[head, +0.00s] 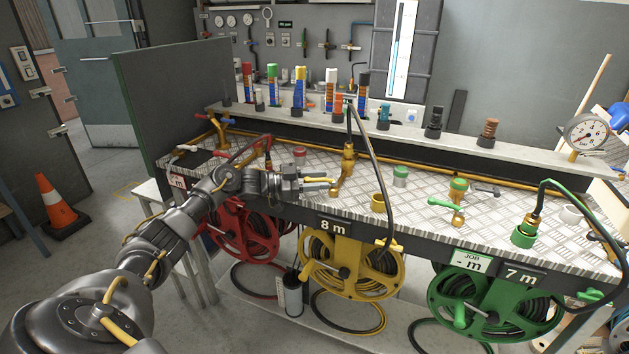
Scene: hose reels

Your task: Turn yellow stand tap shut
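The yellow stand tap (347,166) stands upright on the bench's tread plate, with a black hose fixed at its top. A yellow lever (318,180) points left from it, toward my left gripper. My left gripper (322,184) reaches in from the left at the height of this lever, its fingers pointing right at the tap. The fingers overlap the lever in the picture. I cannot tell whether they close on it or only lie beside it. My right gripper is not in view.
A red tap (217,130) stands at left and a green tap (457,195) at right. The yellow hose reel (352,265) hangs below the bench edge. A pressure gauge (587,133) is at far right.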

